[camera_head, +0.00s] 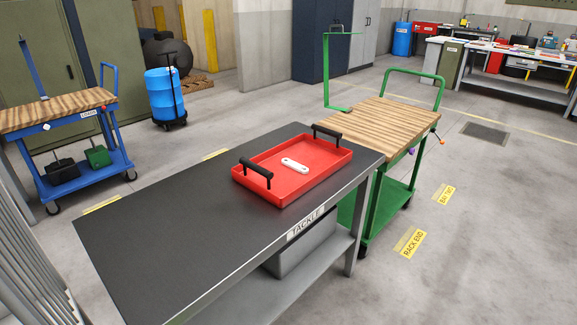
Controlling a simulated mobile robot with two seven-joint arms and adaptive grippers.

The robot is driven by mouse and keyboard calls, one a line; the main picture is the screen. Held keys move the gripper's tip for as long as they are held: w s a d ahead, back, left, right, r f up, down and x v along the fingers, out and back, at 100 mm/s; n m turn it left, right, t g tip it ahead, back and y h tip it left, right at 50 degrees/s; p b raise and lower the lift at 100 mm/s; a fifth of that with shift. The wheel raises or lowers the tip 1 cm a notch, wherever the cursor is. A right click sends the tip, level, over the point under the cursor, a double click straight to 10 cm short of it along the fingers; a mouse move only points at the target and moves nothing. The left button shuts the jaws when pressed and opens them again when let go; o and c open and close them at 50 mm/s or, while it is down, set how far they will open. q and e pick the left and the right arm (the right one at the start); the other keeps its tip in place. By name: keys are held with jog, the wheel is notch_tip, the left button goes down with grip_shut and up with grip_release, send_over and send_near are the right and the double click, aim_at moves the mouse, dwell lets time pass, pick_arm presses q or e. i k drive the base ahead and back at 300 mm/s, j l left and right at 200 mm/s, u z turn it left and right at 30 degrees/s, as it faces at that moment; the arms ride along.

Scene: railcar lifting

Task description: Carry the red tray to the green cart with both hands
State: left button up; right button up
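The red tray (318,181) lies flat on the right end of the dark table (170,220). It has a black handle at its left end (256,173) and another at its right end (327,135). A small white part (294,165) with two dark spots lies inside the tray. The green cart (375,207) stands just beyond the table's right end, with a wooden top (385,122) that looks bare. The cart has a green push handle and a tall green frame. Neither of my grippers is in view.
The table's front edge carries a TACKLE label (307,223), with a grey box (303,247) on the shelf below. A blue cart (65,125) with a wooden top stands at the left, and a blue barrel (165,95) behind. Floor right of the green cart is clear.

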aim_at(380, 121)
jog(key=i+l+u, duration=0.15)
jog(key=l+u, duration=0.2)
jog(key=i+l+u, duration=0.1)
jog(key=l+u, duration=0.65)
jog(key=l, duration=0.15)
